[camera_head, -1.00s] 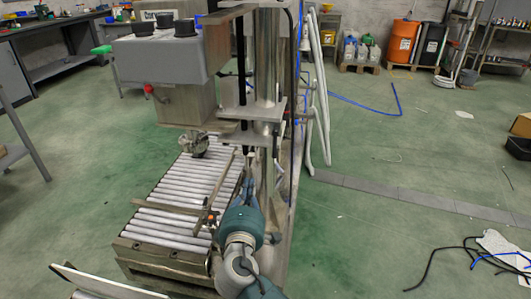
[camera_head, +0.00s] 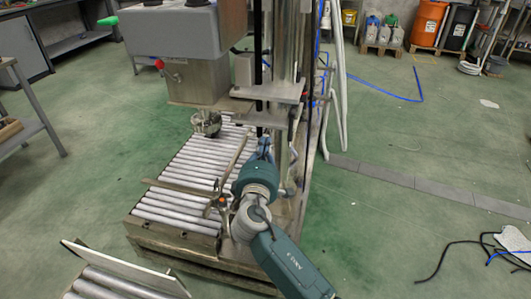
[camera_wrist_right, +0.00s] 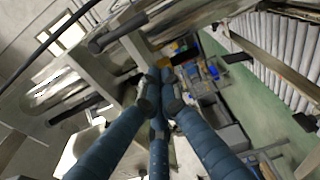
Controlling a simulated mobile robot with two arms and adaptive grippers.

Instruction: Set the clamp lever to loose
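My right arm reaches up to the machine's metal column (camera_head: 284,50) in the head view. My right gripper (camera_head: 262,146) is beside the column, above the right side of the roller bed. In the right wrist view my right gripper (camera_wrist_right: 161,92) has blue fingers whose dark tips sit close together, with nothing clearly held between them. A dark, rounded handle (camera_wrist_right: 118,32), which looks like the clamp lever, is above and left of the tips and appears apart from them. Its setting cannot be read, and I cannot pick it out in the head view. My left gripper is not in view.
The grey machine head (camera_head: 170,38) overhangs the roller bed (camera_head: 180,207). Pale hoses (camera_head: 338,90) hang right of the column. A white-edged panel (camera_head: 125,268) lies near the front. The green floor to the right is mostly open, with cables (camera_head: 450,255) lying there.

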